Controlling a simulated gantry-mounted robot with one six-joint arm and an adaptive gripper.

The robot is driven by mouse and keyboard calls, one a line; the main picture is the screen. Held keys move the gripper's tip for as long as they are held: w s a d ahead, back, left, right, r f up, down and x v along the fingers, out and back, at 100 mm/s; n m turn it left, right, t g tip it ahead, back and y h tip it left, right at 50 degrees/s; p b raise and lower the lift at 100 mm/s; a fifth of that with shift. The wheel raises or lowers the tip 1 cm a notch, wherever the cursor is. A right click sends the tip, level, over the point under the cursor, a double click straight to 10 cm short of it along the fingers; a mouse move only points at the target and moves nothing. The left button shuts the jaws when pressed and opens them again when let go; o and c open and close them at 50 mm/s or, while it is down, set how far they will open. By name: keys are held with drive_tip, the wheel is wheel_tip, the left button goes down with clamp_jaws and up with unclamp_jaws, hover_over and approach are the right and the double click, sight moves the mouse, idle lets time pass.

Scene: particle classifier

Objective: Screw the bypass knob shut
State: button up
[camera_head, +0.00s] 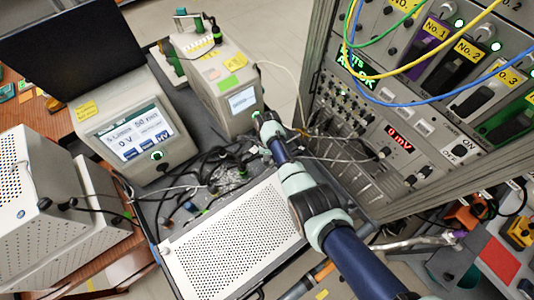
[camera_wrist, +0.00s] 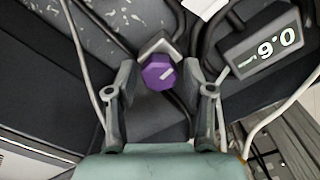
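A purple faceted knob (camera_wrist: 158,74) with a white line on its face shows in the middle of the wrist view. It sits on a grey metal fitting (camera_wrist: 156,46). My gripper (camera_wrist: 162,82) is open, with one finger to the left and one to the right of the knob. There is a visible gap between each finger and the knob, and nothing is held. I cannot tell how far the tips are from it in depth. In the head view my arm (camera_head: 315,205) reaches over the cart top, and I cannot make out the knob or the fingers there.
A black box with a digital display (camera_wrist: 265,55), its digits upside down, stands right of the knob. Grey tubes (camera_wrist: 82,60) and black cables run close by. In the head view a perforated white box (camera_head: 235,240), a screen unit (camera_head: 130,125) and an instrument rack (camera_head: 400,120) surround the arm.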

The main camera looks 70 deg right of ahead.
drive_tip(key=shift+o, duration=0.3)
wheel_tip(320, 180, up, 12)
idle(0.4)
idle(0.4)
